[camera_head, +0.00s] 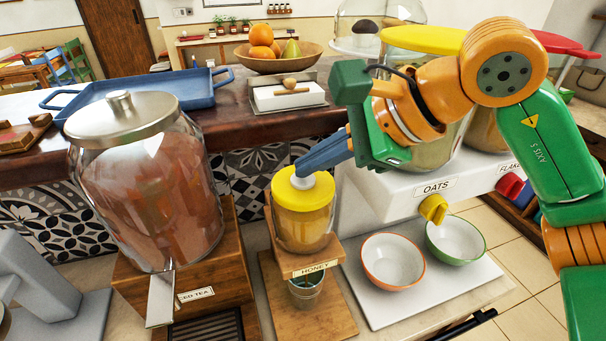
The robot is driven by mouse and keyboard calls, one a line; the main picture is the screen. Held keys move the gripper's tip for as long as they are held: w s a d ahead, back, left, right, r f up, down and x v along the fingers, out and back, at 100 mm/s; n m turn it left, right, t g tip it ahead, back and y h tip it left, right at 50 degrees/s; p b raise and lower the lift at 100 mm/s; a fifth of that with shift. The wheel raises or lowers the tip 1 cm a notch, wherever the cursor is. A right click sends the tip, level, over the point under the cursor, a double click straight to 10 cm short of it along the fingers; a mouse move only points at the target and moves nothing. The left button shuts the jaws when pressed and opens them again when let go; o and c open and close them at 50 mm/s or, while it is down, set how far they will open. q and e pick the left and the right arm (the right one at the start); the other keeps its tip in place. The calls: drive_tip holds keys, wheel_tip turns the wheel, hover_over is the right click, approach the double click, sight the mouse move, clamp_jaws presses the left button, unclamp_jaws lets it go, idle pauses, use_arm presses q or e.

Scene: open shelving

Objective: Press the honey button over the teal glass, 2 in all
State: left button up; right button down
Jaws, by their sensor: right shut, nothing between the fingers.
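The honey dispenser (304,222) is a jar of amber honey with a yellow lid, on a wooden stand labelled HONEY. Its pale button (301,181) sits on top of the lid. The teal glass (305,291) stands on the wooden base below the dispenser, partly hidden by the stand's shelf. My right gripper (303,170) comes in from the right, with its blue fingers shut and empty. Its fingertips are at the button, covering part of it; I cannot tell whether they press it down. My left gripper is not in view.
A large iced tea jar (148,190) stands close on the left. The oats dispenser (436,187) stands on the right, above an orange-rimmed bowl (393,262) and a green-rimmed bowl (455,240). A blue tray (135,92) and a fruit bowl (278,62) are behind.

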sight(312, 179)
drive_tip(key=shift+f, duration=0.25)
drive_tip(key=shift+r, duration=0.1)
drive_tip(key=shift+r+p, duration=0.9)
drive_tip(key=shift+r, duration=0.1)
wheel_tip(312, 179, up, 5)
drive_tip(key=p, duration=0.4)
drive_tip(key=shift+r+p, duration=0.1)
drive_tip(key=shift+p, duration=0.3)
drive_tip(key=shift+w, duration=0.1)
idle(1.8)
